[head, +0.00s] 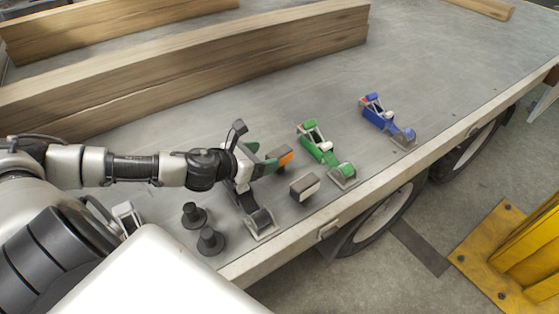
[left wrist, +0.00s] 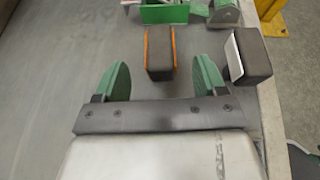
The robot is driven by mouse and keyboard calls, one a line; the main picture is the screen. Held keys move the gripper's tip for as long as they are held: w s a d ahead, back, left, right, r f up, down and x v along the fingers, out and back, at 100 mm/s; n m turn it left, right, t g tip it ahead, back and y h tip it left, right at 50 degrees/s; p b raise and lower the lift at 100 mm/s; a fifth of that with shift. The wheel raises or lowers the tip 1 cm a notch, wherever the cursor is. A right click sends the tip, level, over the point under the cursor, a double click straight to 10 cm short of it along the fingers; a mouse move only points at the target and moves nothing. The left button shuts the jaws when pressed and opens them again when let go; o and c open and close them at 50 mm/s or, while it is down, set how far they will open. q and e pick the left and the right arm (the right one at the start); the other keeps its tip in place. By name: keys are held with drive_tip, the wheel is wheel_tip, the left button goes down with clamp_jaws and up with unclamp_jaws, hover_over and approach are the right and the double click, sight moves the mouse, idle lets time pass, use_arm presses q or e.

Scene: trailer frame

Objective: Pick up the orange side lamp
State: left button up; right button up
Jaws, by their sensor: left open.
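The orange side lamp (head: 286,159) is a small dark block with an orange face, standing on the grey trailer deck. In the left wrist view the orange side lamp (left wrist: 161,54) lies just ahead of my left gripper, and orange shows along both of its sides. My left gripper (head: 268,156) is open and empty, with green finger pads. In the left wrist view the gripper (left wrist: 161,80) has its fingers spread wider than the lamp, which is roughly centred ahead of them. My right gripper is not in view.
A similar dark block with a white face (head: 305,187) stands close to the right. Green (head: 325,150) and blue (head: 385,118) strap ratchets lie beyond. Two black knobs (head: 210,240) stand near my arm. Wooden beams (head: 200,62) lie at the back. The far right deck is clear.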

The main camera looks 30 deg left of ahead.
sight(279, 152)
use_arm(q)
drive_tip(key=shift+w+d+f, duration=0.2)
drive_tip(key=shift+w+d, duration=0.05)
drive_tip(key=shift+w, duration=0.7)
drive_tip(key=p+x, duration=0.1)
drive_tip(key=x, duration=0.2)
drive_tip(key=shift+w+f, duration=0.1)
drive_tip(key=shift+w, duration=0.15)
drive_tip(key=shift+w+d+f, duration=0.15)
drive_tip(key=shift+w+f, duration=0.05)
drive_tip(key=shift+w, duration=0.15)
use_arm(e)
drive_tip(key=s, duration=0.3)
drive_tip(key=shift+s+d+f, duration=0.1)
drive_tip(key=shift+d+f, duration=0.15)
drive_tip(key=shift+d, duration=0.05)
use_arm(q)
drive_tip(key=c, duration=0.9)
drive_tip(key=shift+c, duration=1)
drive_tip(key=shift+r, duration=0.1)
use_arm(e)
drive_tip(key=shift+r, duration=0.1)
